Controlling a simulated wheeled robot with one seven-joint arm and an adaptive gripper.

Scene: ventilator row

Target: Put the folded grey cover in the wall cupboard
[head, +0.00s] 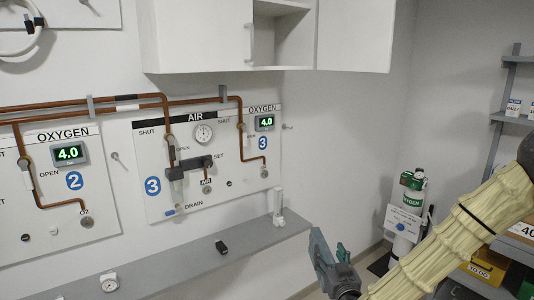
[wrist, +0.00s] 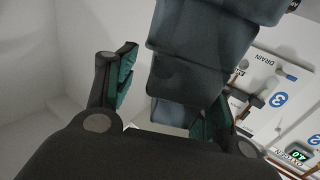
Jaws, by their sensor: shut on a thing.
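The wall cupboard (head: 195,38) hangs at the top of the head view. Its right door (head: 354,36) stands open, and part of a shelved inside (head: 279,40) shows; no contents are visible there. My gripper (head: 340,265) is low in the middle of the head view, below and to the right of the cupboard. It is shut on the folded grey cover (head: 320,255), a blue-grey slab at its tips. In the wrist view the cover (wrist: 190,65) shows as dark layered folds between and beyond the green-padded fingers. The cover's far end is out of that view.
Gas panels with copper pipes (head: 100,107) and gauges are on the wall below the cupboard. A grey ledge (head: 180,265) holds small fittings. An oxygen cylinder (head: 408,205) stands right of my gripper. Shelving (head: 497,125) with boxes is at the right edge.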

